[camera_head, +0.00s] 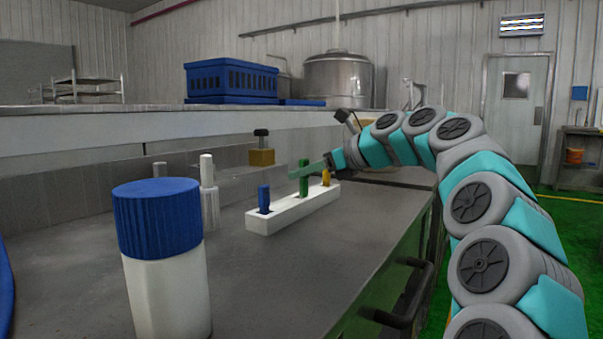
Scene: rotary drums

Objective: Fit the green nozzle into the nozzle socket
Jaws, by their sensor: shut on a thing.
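The green nozzle (303,187) stands upright at the middle slot of a white rack (267,226), between a blue piece (264,198) and a yellow piece (326,177). My gripper (298,171) comes in from the right with its fingers level across the upper part of the green nozzle. It is shut on the nozzle. The far finger is mostly hidden, and I cannot tell whether the nozzle's foot is clear of the slot. I cannot identify the nozzle socket for certain. A brass block with a black knob (262,157) is behind the rack.
A white bottle with a blue ribbed cap (157,222) stands large at the front left. A white post on a ribbed base (209,193) stands behind it. The grey tabletop (265,290) is bare in front of the rack. Black handles (407,300) stick out at its right edge.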

